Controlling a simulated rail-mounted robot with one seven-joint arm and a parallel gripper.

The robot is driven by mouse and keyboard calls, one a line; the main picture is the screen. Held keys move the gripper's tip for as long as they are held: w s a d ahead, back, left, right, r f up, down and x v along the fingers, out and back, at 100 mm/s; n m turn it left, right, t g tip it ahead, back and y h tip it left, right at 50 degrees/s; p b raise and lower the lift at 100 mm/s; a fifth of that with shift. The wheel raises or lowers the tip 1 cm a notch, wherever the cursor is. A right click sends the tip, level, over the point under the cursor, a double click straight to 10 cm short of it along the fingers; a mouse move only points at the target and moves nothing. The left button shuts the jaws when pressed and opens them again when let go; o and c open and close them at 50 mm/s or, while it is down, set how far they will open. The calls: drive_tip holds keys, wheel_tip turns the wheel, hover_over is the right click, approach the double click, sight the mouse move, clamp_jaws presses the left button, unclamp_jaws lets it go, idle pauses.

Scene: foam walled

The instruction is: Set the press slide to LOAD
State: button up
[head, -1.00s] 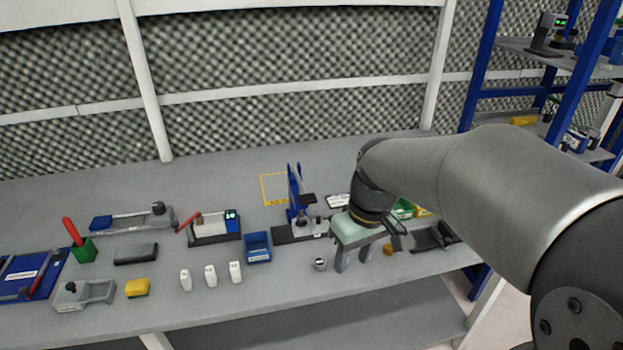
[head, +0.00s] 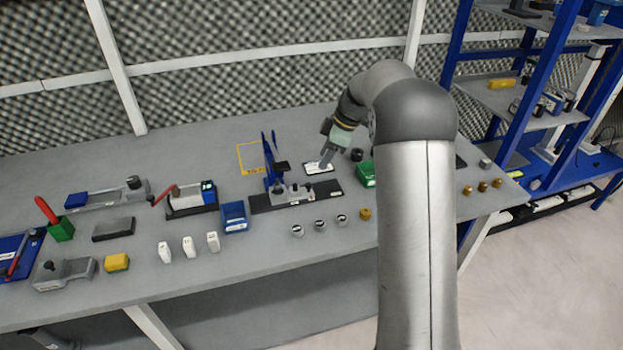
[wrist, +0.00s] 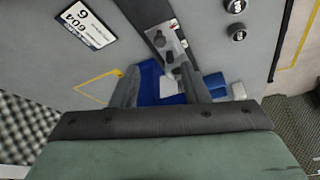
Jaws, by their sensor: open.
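The press (head: 270,165) stands in the middle of the bench, with a blue upright, a long dark base (head: 333,189) and a grey slide part with knobs (head: 291,192). In the wrist view its grey part with dark knobs (wrist: 166,42) lies just beyond my fingertips, and the blue body (wrist: 149,82) shows between the fingers. No LOAD mark can be read. My gripper (head: 325,164) is above the bench, to the right of the blue upright and behind the base, pointing down. In the wrist view my gripper (wrist: 160,72) is open, with nothing between its fingers.
A white label card (head: 319,168) lies under my gripper. A blue bin (head: 234,217) stands left of the press base, and several small cylinders (head: 320,225) stand in front. A green bin (head: 367,174) is to the right. A yellow outline (head: 250,158) marks bench behind.

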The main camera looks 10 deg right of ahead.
sight(310, 184)
drive_tip(key=p+x, duration=0.1)
drive_tip(key=x, duration=0.9)
drive_tip(key=shift+f, duration=0.1)
clamp_jaws()
